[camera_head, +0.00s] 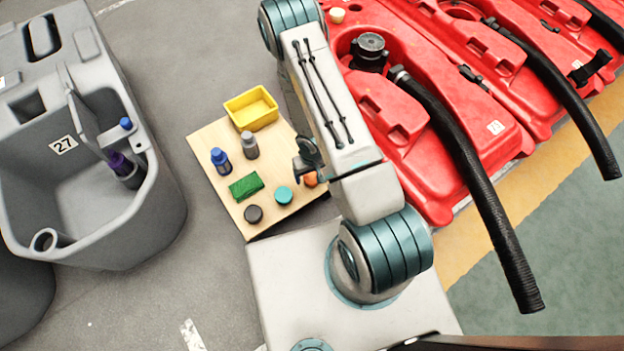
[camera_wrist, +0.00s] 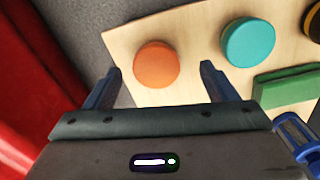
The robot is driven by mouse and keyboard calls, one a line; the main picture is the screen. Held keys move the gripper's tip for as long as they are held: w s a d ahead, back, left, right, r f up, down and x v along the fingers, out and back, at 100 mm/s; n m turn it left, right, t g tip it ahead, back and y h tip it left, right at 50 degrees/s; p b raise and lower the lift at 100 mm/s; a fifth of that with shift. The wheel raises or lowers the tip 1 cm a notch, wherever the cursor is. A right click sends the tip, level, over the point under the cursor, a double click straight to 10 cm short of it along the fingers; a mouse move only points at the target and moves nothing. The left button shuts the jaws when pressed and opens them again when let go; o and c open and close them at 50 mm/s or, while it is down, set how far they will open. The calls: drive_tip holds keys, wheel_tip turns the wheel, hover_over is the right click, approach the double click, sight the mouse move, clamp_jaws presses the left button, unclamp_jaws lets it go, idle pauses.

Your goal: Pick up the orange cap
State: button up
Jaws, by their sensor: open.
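The orange cap (camera_wrist: 156,65) lies on a light wooden board (camera_wrist: 190,32) and shows whole in the wrist view. In the head view only part of the orange cap (camera_head: 311,179) shows beside my arm. My gripper (camera_wrist: 161,76) is open and empty, its two fingers spread wide on either side of the cap in the picture. The fingertips appear above the board, and I cannot tell the exact height. In the head view my gripper (camera_head: 307,160) is mostly hidden by my own arm.
A teal cap (camera_head: 284,195), a dark cap (camera_head: 253,214), a green sponge (camera_head: 246,187), a blue-capped bottle (camera_head: 221,162), a grey bottle (camera_head: 250,147) and a yellow bin (camera_head: 251,108) share the board. A grey tank (camera_head: 110,240) stands left; red tanks (camera_head: 430,130) stand right.

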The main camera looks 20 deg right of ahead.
sight(312, 177)
drive_tip(key=f, duration=0.1)
drive_tip(key=f+b, duration=0.1)
drive_tip(key=f, duration=0.1)
drive_tip(key=f+b, duration=0.1)
drive_tip(key=f, duration=0.1)
drive_tip(key=shift+w+d, duration=0.2)
drive_tip(key=shift+w, duration=0.05)
drive_tip(key=shift+r, duration=0.1)
drive_tip(key=c, duration=1.1)
drive_tip(key=shift+o, duration=0.2)
